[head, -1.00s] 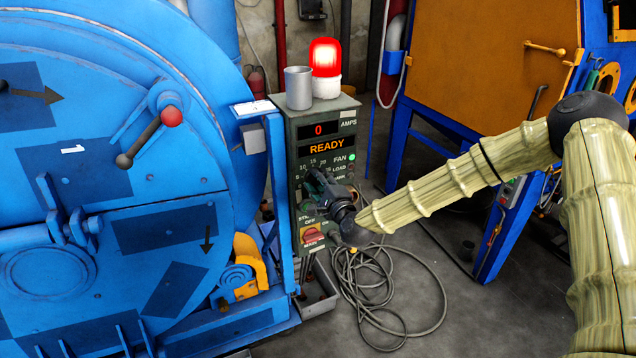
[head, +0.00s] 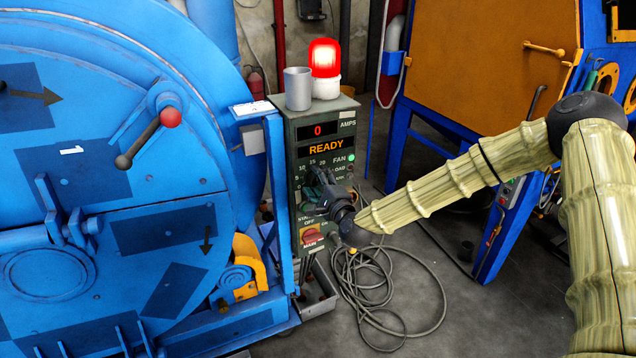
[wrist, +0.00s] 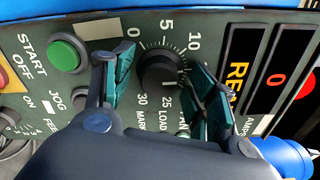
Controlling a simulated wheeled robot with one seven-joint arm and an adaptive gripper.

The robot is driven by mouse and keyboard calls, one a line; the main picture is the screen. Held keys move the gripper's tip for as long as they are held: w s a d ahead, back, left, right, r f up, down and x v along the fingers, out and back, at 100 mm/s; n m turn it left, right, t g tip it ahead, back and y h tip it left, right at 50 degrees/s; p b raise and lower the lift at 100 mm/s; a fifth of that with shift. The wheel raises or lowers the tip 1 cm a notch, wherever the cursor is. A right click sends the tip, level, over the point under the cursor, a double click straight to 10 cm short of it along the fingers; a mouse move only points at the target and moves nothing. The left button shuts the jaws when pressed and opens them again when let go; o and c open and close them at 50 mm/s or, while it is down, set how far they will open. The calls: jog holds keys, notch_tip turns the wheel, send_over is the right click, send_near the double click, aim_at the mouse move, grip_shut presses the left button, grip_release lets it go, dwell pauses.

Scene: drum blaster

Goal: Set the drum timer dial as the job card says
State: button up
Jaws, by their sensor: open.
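The drum timer dial (wrist: 160,70) is a round black knob on the green control panel, ringed by a scale with 0, 5, 10, 25 and 30 readable. A pale mark shows on its lower edge, towards the 25 side; I cannot be sure it is the pointer. My gripper (wrist: 160,88) is open, with one teal-padded finger on each side of the knob; contact cannot be told. In the head view my gripper (head: 318,184) is at the panel front and hides the dial. A white card (head: 253,107) lies on the post beside the box, its writing unreadable.
The control box (head: 325,115) shows 0 AMPS and READY. A metal cup (head: 298,88) and a lit red beacon (head: 325,66) stand on top. A green start button (wrist: 66,55) and a red switch (head: 312,236) are close by. The blue drum (head: 110,180) is left; cable coils on the floor.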

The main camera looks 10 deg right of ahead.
jog(key=v, duration=1.2)
jog(key=shift+s, duration=0.1)
jog(key=s+a+f+n+g+p, duration=0.25)
jog(key=s+f+n+g, duration=0.25)
jog(key=s+f, duration=0.55)
jog(key=s+a+f+n+g+p, duration=0.25)
jog(key=s+f+n+g, duration=0.25)
jog(key=s+f, duration=0.5)
jog(key=s+d+f+n+g+h+p, duration=0.1)
jog(key=s+d+f+n+g, duration=0.1)
jog(key=s, duration=0.6)
jog(key=s+d+f+n+g+h+p, duration=0.2)
jog(key=s+d+n+g, duration=0.1)
jog(key=s, duration=0.5)
jog(key=s+d+f+n+g+h+p, duration=0.1)
jog(key=s+d+f+n+g, duration=0.1)
jog(key=s+d, duration=0.3)
jog(key=s+n, duration=0.1)
jog(key=s, duration=0.2)
jog(key=shift+s+f+h, duration=0.25)
jog(key=shift+f+h, duration=0.05)
jog(key=shift+f, duration=0.05)
